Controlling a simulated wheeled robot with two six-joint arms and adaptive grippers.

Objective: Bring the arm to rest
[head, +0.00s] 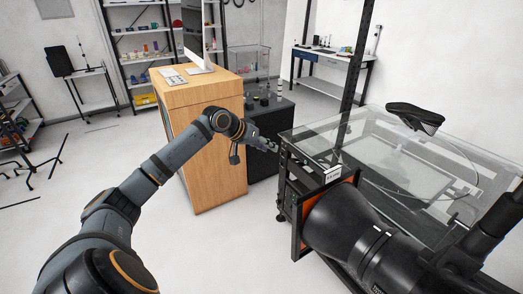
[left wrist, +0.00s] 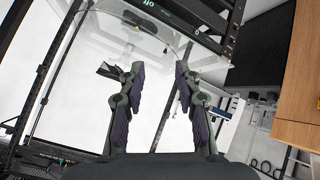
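My left arm comes in from the bottom left of the head view and reaches toward the middle. Its gripper (head: 266,145) is in the air between the wooden cabinet and the glass-topped turntable frame (head: 318,150). In the left wrist view the two fingers of the gripper (left wrist: 159,68) stand well apart with nothing between them. Behind them is the turntable's clear glass. My right gripper is not seen in either view.
A black shoe (head: 415,117) is on or above the glass at the right. A large black lamp-like cylinder (head: 345,222) stands close at the bottom right. A wooden cabinet (head: 205,150) stands beside the gripper.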

